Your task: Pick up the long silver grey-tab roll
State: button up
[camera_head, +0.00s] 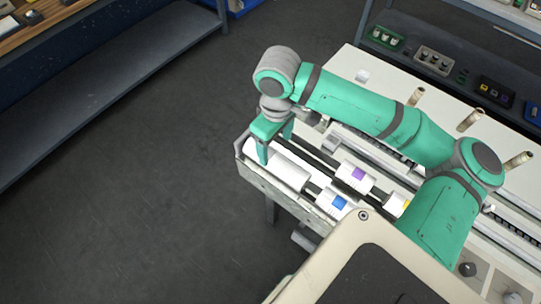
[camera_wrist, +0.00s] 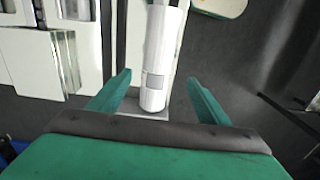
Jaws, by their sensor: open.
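The long silver roll (camera_head: 284,172) lies at the left end of the machine's tray in the head view. In the wrist view the roll (camera_wrist: 164,40) points away from my gripper, with a grey tab (camera_wrist: 154,82) near its close end. My gripper (camera_wrist: 158,80) is open, with one finger on each side of the roll and a visible gap to both. In the head view my gripper (camera_head: 275,143) is over the roll's far-left end, which it partly hides. Its height above the roll is hard to tell.
Beside the long roll lie a blue-tab roll (camera_head: 338,203), a purple-tab roll (camera_head: 356,176) and a yellow-tab roll (camera_head: 397,205). Several upright pegs (camera_head: 470,120) stand on the white machine top. The floor (camera_head: 150,220) left of the tray is clear.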

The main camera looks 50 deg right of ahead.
aim_at(277, 158)
notch_tip(277, 158, down, 5)
jog(key=shift+w+r, duration=0.15)
jog(key=shift+s+d+f, duration=0.15)
jog(key=shift+d+f, duration=0.05)
jog(key=shift+f, duration=1.1)
jog(key=shift+s+d+f, duration=0.15)
jog(key=shift+f, duration=1.1)
jog(key=shift+w, duration=0.15)
jog(key=c, duration=1.8)
